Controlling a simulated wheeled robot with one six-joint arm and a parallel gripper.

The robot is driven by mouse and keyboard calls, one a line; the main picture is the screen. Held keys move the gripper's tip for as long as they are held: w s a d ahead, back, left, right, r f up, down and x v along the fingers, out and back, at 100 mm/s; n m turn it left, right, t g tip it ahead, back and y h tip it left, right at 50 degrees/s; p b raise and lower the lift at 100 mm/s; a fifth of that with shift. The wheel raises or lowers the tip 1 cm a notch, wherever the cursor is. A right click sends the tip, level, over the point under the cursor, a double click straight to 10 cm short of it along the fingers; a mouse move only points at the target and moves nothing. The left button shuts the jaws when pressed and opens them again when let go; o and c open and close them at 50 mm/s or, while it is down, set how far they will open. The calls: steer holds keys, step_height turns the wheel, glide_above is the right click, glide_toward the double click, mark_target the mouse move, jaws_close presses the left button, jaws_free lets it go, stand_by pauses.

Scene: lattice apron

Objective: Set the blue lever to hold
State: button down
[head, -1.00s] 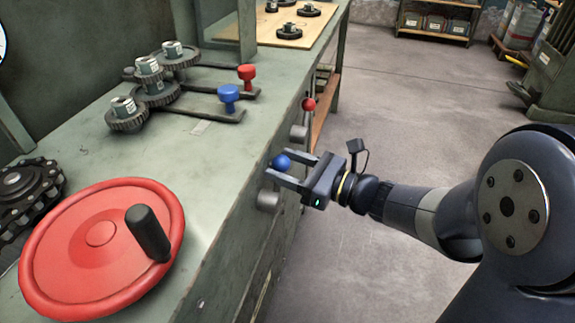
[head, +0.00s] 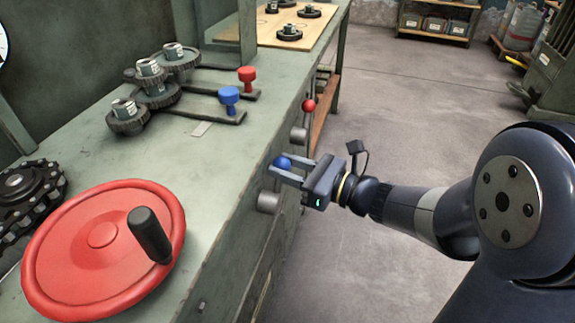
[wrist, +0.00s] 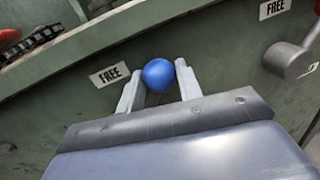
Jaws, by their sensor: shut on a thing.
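The blue lever ends in a round blue knob (head: 282,163) at the front face of the green bench. Its grey pivot (head: 268,202) shows below the knob. In the wrist view the blue knob (wrist: 158,75) sits between the two fingers, and the rest of the lever is hidden behind my gripper. My gripper (head: 281,172) is shut on the knob; it also shows in the wrist view (wrist: 160,88). A white FREE label (wrist: 110,75) is on the panel just left of the knob. No hold label is readable.
A red-knobbed lever (head: 308,105) stands on the same face, farther along, with its grey pivot (wrist: 288,60) near another FREE label (wrist: 275,8). A red handwheel (head: 75,255) and gears (head: 150,90) are on the bench top.

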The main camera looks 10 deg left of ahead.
steer(key=w+m+p, duration=0.1)
steer(key=p, duration=0.1)
steer(key=shift+m+p, duration=0.3)
steer(key=shift+p, duration=0.05)
steer(key=shift+w+d+f+m+h+p, duration=0.1)
steer(key=shift+w+f+m+h+p, duration=0.25)
steer(key=shift+m+p, duration=0.6)
step_height(320, 180, down, 8)
steer(key=w+m+g+h+p, duration=0.1)
steer(key=m+g+p, duration=0.1)
steer(key=m+p, duration=0.7)
steer(key=shift+g+p, duration=0.4)
steer(key=shift+p, duration=1.4)
steer(key=shift+w+f+m, duration=0.1)
steer(key=shift+f+m, duration=0.05)
steer(key=shift+m, duration=0.1)
steer(key=c, duration=1)
jaws_free()
steer(key=shift+d, duration=0.2)
steer(key=p+v, duration=0.1)
steer(key=v, duration=0.9)
steer(key=shift+d, duration=0.3)
